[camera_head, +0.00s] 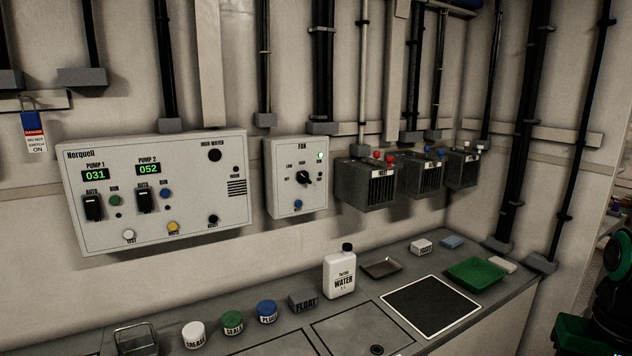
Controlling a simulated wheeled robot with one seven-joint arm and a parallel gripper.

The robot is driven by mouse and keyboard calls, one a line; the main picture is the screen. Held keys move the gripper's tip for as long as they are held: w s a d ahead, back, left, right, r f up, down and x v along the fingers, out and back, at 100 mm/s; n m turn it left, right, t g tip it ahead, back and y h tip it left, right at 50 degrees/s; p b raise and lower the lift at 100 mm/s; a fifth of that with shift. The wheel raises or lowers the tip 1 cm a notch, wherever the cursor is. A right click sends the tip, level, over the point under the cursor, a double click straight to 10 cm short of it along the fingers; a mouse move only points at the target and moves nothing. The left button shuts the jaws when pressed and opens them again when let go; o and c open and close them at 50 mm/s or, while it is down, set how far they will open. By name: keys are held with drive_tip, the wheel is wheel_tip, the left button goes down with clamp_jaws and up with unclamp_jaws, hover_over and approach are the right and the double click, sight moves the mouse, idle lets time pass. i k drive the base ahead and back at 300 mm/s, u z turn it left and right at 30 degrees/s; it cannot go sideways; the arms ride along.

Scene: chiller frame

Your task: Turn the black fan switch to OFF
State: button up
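The black fan switch (303,177) is a round knob in the middle of the white wall box marked FAN (283,203). Small labels sit around the knob, but they are too small to read with certainty, and I cannot tell exactly which mark the knob points to. A small green lamp (320,155) at the upper right of the box looks lit. My gripper is not seen; a dark arm part that looks like mine shows at the right edge, far from the fan box.
The Norquell pump panel (205,200) hangs left of the fan box, and dark finned boxes (366,186) hang right. On the counter below stand a white water bottle (340,275), several small jars and a green tray (476,273). The wall directly before the switch is unobstructed.

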sight(302, 176)
drive_tip(key=i, duration=0.95)
drive_tip(key=u, duration=0.1)
